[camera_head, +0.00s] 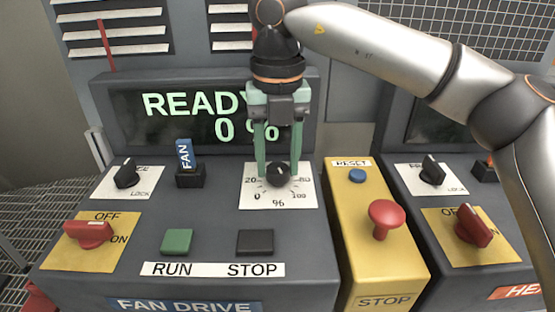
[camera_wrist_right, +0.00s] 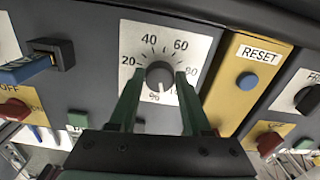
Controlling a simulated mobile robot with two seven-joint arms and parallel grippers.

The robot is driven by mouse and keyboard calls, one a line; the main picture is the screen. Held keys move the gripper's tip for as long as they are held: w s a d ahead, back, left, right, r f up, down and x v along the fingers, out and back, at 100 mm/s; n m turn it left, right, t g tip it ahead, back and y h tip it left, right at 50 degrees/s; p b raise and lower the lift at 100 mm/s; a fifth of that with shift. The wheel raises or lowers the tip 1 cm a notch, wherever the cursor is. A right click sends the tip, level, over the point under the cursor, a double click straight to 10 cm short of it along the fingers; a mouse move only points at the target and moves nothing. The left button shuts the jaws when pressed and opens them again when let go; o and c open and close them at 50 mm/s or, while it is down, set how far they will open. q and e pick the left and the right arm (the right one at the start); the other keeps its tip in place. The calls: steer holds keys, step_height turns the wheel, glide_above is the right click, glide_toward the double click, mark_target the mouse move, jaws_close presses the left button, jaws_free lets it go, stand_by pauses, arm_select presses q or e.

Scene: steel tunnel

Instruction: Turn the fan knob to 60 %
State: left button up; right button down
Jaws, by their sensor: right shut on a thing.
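The fan knob (camera_head: 278,174) is a round black knob on a white dial plate (camera_head: 250,201) marked from 0 to 100 with a % sign. My right gripper (camera_head: 277,172) points down at the dial, one green finger on each side of the knob, shut on it. In the right wrist view the knob (camera_wrist_right: 160,75) sits between the two fingertips. A light line shows on its lower side there; I cannot tell the exact setting from it. The display (camera_head: 130,128) above reads READY and 0 %, partly covered by my gripper. My left gripper is not in view.
A blue FAN key tag (camera_head: 184,155) stands left of the dial. The green RUN button (camera_head: 177,242) and black STOP button (camera_head: 255,242) lie in front. A yellow panel right of the dial carries a blue RESET button (camera_head: 357,175) and red mushroom button (camera_head: 386,217).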

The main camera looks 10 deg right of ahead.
mark_target(278, 167)
steer(key=shift+r+m, duration=0.1)
steer(key=shift+m, duration=0.2)
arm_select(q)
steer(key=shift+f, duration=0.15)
arm_select(e)
steer(key=shift+c, duration=1.8)
jaws_free()
arm_select(q)
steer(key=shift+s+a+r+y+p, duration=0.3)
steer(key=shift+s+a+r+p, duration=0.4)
steer(key=shift+p, duration=0.55)
arm_select(e)
step_height(278, 167, up, 12)
steer(key=shift+r, duration=0.2)
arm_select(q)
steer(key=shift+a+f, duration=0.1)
